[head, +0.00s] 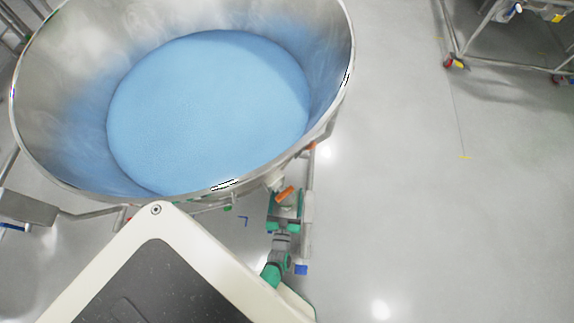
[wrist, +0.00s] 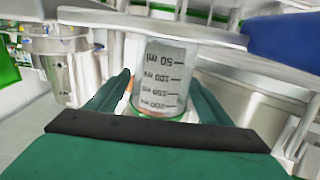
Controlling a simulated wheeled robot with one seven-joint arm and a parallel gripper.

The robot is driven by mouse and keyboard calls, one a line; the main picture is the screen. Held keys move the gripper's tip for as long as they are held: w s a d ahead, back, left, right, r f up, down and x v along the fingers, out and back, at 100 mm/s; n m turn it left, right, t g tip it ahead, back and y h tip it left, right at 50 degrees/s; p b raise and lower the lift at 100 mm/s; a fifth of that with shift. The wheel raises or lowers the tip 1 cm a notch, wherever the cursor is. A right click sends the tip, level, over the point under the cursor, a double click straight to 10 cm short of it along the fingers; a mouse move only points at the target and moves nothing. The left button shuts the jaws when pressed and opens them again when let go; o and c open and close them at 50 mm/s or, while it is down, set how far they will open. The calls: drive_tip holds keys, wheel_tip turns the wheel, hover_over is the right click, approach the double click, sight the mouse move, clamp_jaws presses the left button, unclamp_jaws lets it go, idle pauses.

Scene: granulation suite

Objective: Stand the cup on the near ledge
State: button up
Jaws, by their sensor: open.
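The cup (wrist: 162,70) is clear, with dark volume marks; its 50 ml mark is towards the top of the wrist view. It sits between the two dark green fingers of my gripper (wrist: 159,78), which are open on either side of it. I cannot tell whether either finger touches it. A pale grey ledge (wrist: 100,17) runs across the top of the wrist view, by the cup's upper end there. In the head view my gripper (head: 285,208) is low, just beyond the big bowl's rim; the cup cannot be made out clearly there.
A large steel bowl (head: 335,60) holding blue powder (head: 210,110) fills the upper left of the head view. A small orange part (head: 285,193) is by my gripper. A wheeled metal frame (head: 480,35) stands at the upper right. The grey floor (head: 430,220) on the right is clear.

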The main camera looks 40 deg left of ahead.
sight(285, 207)
drive_tip(key=v, duration=0.9)
drive_tip(key=shift+s+d, duration=0.4)
drive_tip(key=shift+s, duration=0.05)
drive_tip(key=s+d+r+m+h, duration=0.2)
drive_tip(key=d+r, duration=0.3)
drive_tip(key=r, duration=0.6)
drive_tip(key=s+d+r+m+h, duration=0.2)
drive_tip(key=d+r, duration=0.4)
drive_tip(key=r, duration=0.5)
drive_tip(key=s+d+r+m+h, duration=0.2)
drive_tip(key=s+d+r+h, duration=0.2)
drive_tip(key=r, duration=0.7)
drive_tip(key=shift+d+r+h, duration=0.3)
drive_tip(key=shift+d+h, duration=0.3)
drive_tip(key=shift+d, duration=0.55)
